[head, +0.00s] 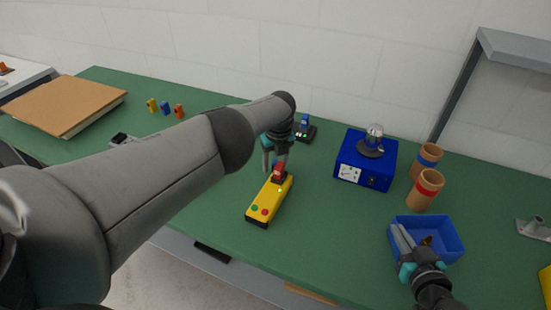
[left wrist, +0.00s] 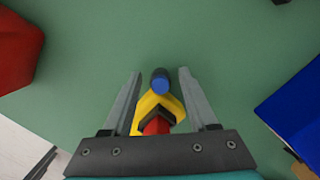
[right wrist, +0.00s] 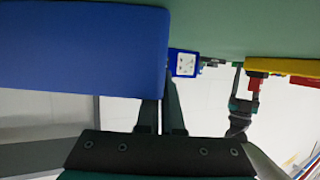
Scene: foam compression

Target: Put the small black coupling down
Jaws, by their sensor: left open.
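My left gripper (head: 276,158) is open above the far end of a yellow handheld box (head: 268,203) with coloured buttons. In the left wrist view, a small dark cylinder with a blue end (left wrist: 160,80) lies between the open fingertips, apart from both. It may be the black coupling, but I cannot tell for sure. A red part (left wrist: 156,125) and the box's yellow end (left wrist: 150,105) show behind it. My right gripper (head: 403,240) is over the blue bin (head: 452,255), its fingers close together with nothing visible between them.
A blue box with a glass bulb (head: 375,180) stands right of the yellow box. Two brown cups (head: 425,190) stand near the bin. A small dark stand (head: 307,132) is behind my left gripper. Cardboard (head: 65,105) and small coloured pieces (head: 165,108) are at left.

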